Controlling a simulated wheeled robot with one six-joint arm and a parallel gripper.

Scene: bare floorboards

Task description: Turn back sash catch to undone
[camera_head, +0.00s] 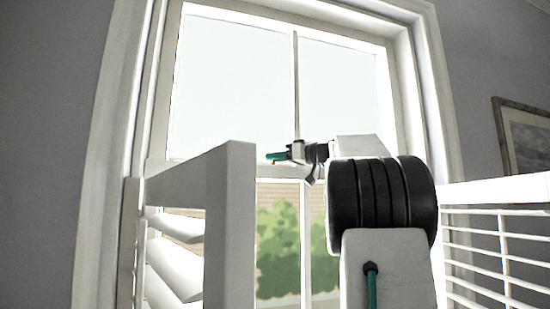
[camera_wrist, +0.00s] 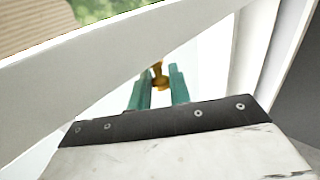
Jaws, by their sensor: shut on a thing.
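The sash catch (camera_wrist: 158,70) is a small brass-coloured piece. In the wrist view it shows between the tips of my gripper's two green fingers (camera_wrist: 159,82), which are shut on it. In the head view my gripper (camera_head: 278,156) is at the window's middle rail (camera_head: 260,170), seen from the side, with only a speck of the catch (camera_head: 273,162) showing below the fingers. The fingers hide part of the catch, and I cannot tell its exact angle.
A white shutter panel (camera_head: 230,220) stands open at the left, close in front of the window. Another slatted shutter (camera_head: 500,240) stands at the right. A framed picture (camera_head: 525,135) hangs on the right wall. My arm covers part of the lower window.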

